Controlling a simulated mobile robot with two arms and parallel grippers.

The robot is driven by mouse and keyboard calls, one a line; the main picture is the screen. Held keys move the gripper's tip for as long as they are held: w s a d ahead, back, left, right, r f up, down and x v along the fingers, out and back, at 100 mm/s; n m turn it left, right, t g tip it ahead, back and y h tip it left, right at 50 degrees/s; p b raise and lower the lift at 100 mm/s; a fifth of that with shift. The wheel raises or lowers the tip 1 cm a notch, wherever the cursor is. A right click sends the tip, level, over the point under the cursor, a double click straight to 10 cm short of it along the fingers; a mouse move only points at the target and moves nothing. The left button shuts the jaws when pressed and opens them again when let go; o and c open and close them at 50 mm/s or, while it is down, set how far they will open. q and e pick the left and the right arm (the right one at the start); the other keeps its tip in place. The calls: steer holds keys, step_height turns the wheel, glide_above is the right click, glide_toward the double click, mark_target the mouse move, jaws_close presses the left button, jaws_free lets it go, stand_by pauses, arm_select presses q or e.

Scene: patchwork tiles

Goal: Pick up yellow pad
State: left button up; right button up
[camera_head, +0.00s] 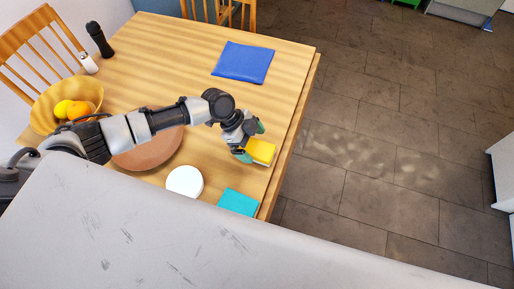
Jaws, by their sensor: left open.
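The yellow pad (261,151) lies on the wooden table near its right edge. My left gripper (253,143) is at the pad, with its green-tipped fingers on either side of the pad's left part. The fingers are open, and I cannot tell whether they touch the pad. Part of the pad is hidden by the gripper. My right gripper is not in view.
A teal pad (238,202) and a white round object (185,181) lie nearer me. A brown round plate (150,154) is partly under my arm. A blue folded cloth (243,63) lies farther back. A fruit bowl (46,107), a white shaker (88,64) and a black grinder (99,39) stand left.

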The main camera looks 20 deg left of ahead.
mark_target(257, 148)
arm_select(q)
steer(key=shift+x, duration=1.55)
steer(key=c, duration=1)
steer(key=shift+c, duration=0.2)
steer(key=shift+r, duration=0.55)
step_height(257, 148, up, 2)
steer(key=shift+w+r, duration=0.1)
steer(key=shift+r, duration=0.15)
steer(key=s+d+r+b, duration=0.1)
steer(key=s+d+r, duration=0.6)
steer(key=s+d, duration=0.1)
steer(key=shift+s+r, duration=0.25)
